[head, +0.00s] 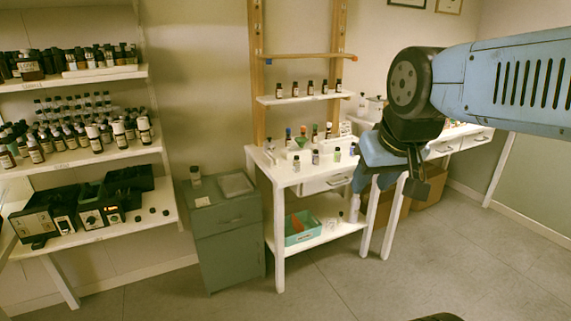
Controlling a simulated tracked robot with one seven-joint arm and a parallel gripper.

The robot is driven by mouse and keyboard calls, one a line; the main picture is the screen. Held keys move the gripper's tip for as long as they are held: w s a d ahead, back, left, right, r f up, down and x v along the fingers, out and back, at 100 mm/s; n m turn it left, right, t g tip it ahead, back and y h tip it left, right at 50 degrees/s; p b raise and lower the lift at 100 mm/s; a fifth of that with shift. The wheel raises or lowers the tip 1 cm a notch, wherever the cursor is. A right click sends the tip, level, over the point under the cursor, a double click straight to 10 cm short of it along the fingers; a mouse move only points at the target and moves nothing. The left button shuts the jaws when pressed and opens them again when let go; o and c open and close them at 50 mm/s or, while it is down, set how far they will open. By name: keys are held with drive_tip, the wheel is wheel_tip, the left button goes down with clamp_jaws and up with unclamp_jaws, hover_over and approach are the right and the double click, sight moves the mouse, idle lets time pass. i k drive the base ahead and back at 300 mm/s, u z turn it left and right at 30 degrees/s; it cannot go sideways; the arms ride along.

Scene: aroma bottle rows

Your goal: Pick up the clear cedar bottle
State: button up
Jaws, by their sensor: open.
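No label is readable, so I cannot tell which bottle is the clear cedar one. Small clear bottles stand on the white table, among them a dark-capped one (315,157) and one at the table's left front (296,163). My gripper (412,186) hangs at the right, pointing down in front of the white table's right end. It is open, with nothing seen between its fingers. My arm hides part of the table behind it.
White shelves (85,158) at the left carry rows of brown bottles and black devices (92,215). A raised shelf (305,98) over the white table (285,178) holds several brown bottles. A teal box (303,237) sits on the lower shelf. The grey floor (430,270) in front is clear.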

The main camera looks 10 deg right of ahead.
sight(296, 162)
drive_tip(key=i, duration=0.85)
drive_tip(key=z, duration=0.05)
